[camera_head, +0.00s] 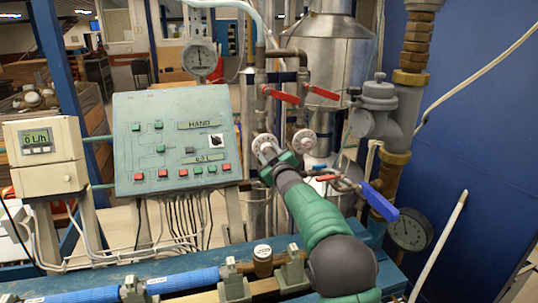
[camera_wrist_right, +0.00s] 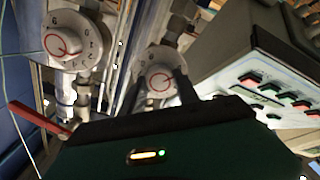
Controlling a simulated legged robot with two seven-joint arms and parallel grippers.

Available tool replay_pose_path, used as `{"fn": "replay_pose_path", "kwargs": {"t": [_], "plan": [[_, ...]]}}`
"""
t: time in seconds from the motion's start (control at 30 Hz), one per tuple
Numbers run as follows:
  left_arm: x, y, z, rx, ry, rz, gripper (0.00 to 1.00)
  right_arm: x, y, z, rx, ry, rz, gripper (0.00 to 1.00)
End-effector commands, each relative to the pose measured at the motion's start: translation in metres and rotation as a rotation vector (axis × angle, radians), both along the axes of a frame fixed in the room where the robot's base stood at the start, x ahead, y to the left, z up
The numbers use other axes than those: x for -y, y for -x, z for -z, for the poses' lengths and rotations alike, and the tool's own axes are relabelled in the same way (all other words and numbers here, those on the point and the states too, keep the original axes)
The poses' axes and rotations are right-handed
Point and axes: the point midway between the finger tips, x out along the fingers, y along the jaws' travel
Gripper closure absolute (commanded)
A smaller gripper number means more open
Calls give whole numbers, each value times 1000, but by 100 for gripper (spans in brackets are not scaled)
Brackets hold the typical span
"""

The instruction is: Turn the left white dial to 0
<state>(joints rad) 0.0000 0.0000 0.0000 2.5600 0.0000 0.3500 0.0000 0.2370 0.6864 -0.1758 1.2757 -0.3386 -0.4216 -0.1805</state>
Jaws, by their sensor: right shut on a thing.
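The left white dial (camera_head: 264,143) is a round white knob on the pipework, right of the green panel. It also shows in the right wrist view, where the dial (camera_wrist_right: 159,80) has a red mark on its face and sits between the two dark fingers. My right gripper (camera_head: 272,158) is shut on this dial, and its fingers hide part of the rim. The dial's numbers are too small and covered to read. The right white dial (camera_head: 304,141) stands just beside it, free of the gripper; in the wrist view it (camera_wrist_right: 68,42) shows a red mark. My left gripper is not in view.
Red valve levers (camera_head: 285,96) sit above the dials. A blue-handled valve (camera_head: 380,203) and a pressure gauge (camera_head: 408,230) are at lower right. The green control panel (camera_head: 178,142) is close on the left. Blue pipes (camera_head: 182,280) run along the front.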

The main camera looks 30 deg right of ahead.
Motion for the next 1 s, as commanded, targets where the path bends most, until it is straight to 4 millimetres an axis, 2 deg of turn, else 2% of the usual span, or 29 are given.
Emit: {"fn": "replay_pose_path", "kwargs": {"t": [0.23, 0.27, 0.4, 0.77, 0.87, 1.0], "plan": [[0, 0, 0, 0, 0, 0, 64, 0, 0, 1, -3, 2, -1, 100], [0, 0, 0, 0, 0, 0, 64, 0, 0, 1, -3, 2, -1, 59], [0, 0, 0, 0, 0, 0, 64, 0, 0, 1, -2, 2, 0, 41], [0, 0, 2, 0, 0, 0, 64, -1, 4, 0, 1, 0, -1, 41], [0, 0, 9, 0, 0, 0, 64, -4, 17, 1, 1, 0, -1, 41], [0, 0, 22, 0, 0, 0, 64, -13, 51, 3, 2, -2, -1, 41]]}}
